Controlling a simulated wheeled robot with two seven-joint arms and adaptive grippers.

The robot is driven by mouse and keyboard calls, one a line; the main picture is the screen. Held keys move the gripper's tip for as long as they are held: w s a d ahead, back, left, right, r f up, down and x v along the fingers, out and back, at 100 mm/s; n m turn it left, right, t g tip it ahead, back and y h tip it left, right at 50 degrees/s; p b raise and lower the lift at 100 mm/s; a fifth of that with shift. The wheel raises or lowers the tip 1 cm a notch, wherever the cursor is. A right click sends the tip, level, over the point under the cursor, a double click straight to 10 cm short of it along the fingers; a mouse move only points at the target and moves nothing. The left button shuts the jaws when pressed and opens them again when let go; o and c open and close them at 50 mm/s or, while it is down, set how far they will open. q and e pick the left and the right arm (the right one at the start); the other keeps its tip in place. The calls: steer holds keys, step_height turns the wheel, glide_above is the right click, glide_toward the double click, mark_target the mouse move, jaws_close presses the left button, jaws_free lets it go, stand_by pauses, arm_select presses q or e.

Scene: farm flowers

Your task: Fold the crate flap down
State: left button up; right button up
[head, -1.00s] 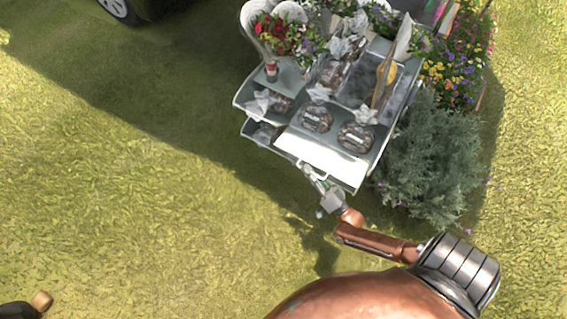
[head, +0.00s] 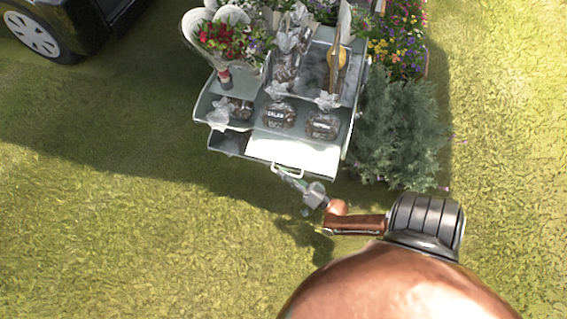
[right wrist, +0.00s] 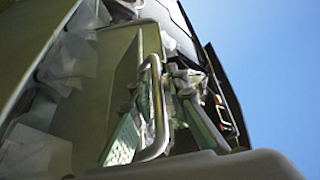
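The crate (head: 200,108) is a grey tiered stand at the upper middle of the head view. Its flap (head: 292,151) is a bright white sloping panel at the lower front, with a pale handle (head: 287,171) on its front edge. My right gripper (head: 284,177) is at this handle. In the right wrist view the handle (right wrist: 156,108) runs between the two fingers of my right gripper (right wrist: 168,110), which stand apart on either side. Whether they touch it is unclear. The flap looks green there (right wrist: 120,75). My left gripper is not in view.
Wrapped packages (head: 279,115) sit on the crate's shelves, and a red bouquet (head: 228,42) stands at its upper left. A bushy shrub (head: 400,130) is close on the right. A dark vehicle (head: 70,25) is at the upper left. The grass in front is open.

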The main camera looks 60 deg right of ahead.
steer(key=shift+o, duration=0.3)
steer(key=shift+w+r, duration=0.1)
steer(key=v, duration=1.2)
